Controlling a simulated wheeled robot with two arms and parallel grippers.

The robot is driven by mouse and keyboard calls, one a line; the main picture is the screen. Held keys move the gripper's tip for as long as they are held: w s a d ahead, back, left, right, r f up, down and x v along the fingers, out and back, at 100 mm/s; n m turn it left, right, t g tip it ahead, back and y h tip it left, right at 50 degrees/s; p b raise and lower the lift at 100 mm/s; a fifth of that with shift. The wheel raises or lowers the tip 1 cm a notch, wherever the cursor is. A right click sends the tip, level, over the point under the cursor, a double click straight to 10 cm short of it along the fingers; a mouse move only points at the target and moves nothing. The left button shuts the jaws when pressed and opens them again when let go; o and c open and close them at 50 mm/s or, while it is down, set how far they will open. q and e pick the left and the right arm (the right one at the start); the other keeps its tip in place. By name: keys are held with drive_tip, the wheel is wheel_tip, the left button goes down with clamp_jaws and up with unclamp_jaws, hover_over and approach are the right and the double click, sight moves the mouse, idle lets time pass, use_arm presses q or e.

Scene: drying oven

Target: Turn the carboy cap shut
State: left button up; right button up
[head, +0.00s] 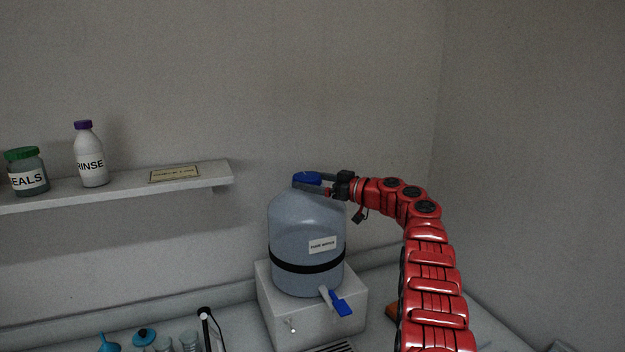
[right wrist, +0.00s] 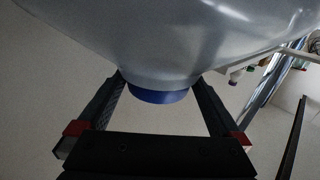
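The carboy (head: 300,226), a bluish translucent bottle with a black band and a white label, stands upright on a white block. Its blue cap (head: 307,178) is on top, over the neck. My right gripper (head: 312,182) reaches in from the right at cap height, with one finger on each side of the cap. In the right wrist view the blue cap (right wrist: 160,96) sits between the fingers of the right gripper (right wrist: 160,84), with no clear gap on either side. The fingertips are partly hidden by the carboy's shoulder. My left gripper is in neither view.
A wall shelf (head: 125,188) at left holds a green-lidded jar (head: 27,172), a white RINSE bottle (head: 91,158) and a small plaque (head: 174,174). The white block (head: 330,318) carries the carboy, whose blue-handled tap (head: 339,303) points forward. Glassware and a blue funnel (head: 108,343) stand at lower left.

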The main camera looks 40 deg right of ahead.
sight(319, 184)
drive_tip(key=shift+s+d+r+b, duration=0.1)
drive_tip(key=shift+s+d+b, duration=0.1)
drive_tip(key=shift+s+b, duration=0.3)
drive_tip(key=b+v, duration=0.2)
drive_tip(key=v, duration=0.1)
drive_tip(key=b+v, duration=0.1)
drive_tip(key=shift+s+d+f, duration=0.25)
drive_tip(key=shift+f, duration=0.1)
drive_tip(key=b+v, duration=0.3)
drive_tip(key=v, duration=0.8)
drive_tip(key=shift+s+r, duration=0.3)
drive_tip(key=shift+r, duration=0.05)
drive_tip(key=shift+d+f, duration=0.1)
